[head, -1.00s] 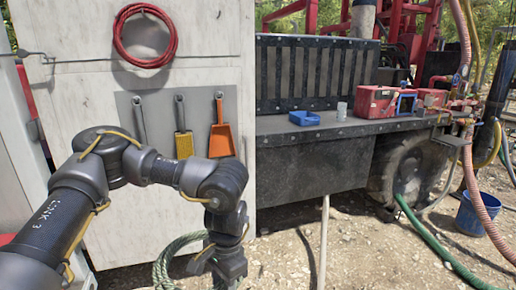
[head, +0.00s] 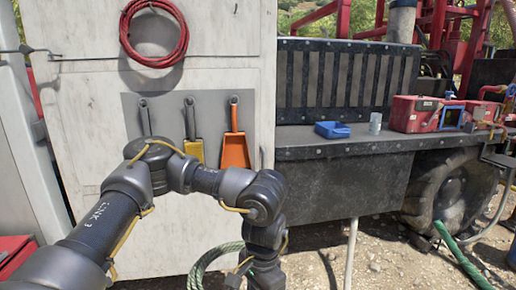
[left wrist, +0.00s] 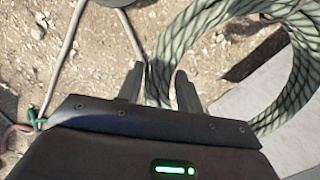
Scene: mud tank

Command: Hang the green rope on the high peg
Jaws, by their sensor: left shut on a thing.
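The green rope (head: 202,268) is a coil with pale and dark green strands. It hangs low in front of the white wall panel, at the bottom of the head view. My left gripper (left wrist: 158,85) is shut on the rope (left wrist: 205,28); the strand passes between its fingers in the left wrist view, and the coil loops out to the right. In the head view my left arm bends down to the gripper, whose fingertips are cut off or hidden. I cannot make out a bare high peg. A red coil (head: 126,40) hangs high on the panel. My right gripper is not in view.
A grey tool board (head: 165,112) holds a grey tool, a yellow tool (head: 193,150) and an orange scoop (head: 235,150). A truck deck (head: 300,145) stands right, with a blue tray (head: 332,130), a cup (head: 375,123) and a red box (head: 412,114). A pale pole (head: 351,255) stands below the deck.

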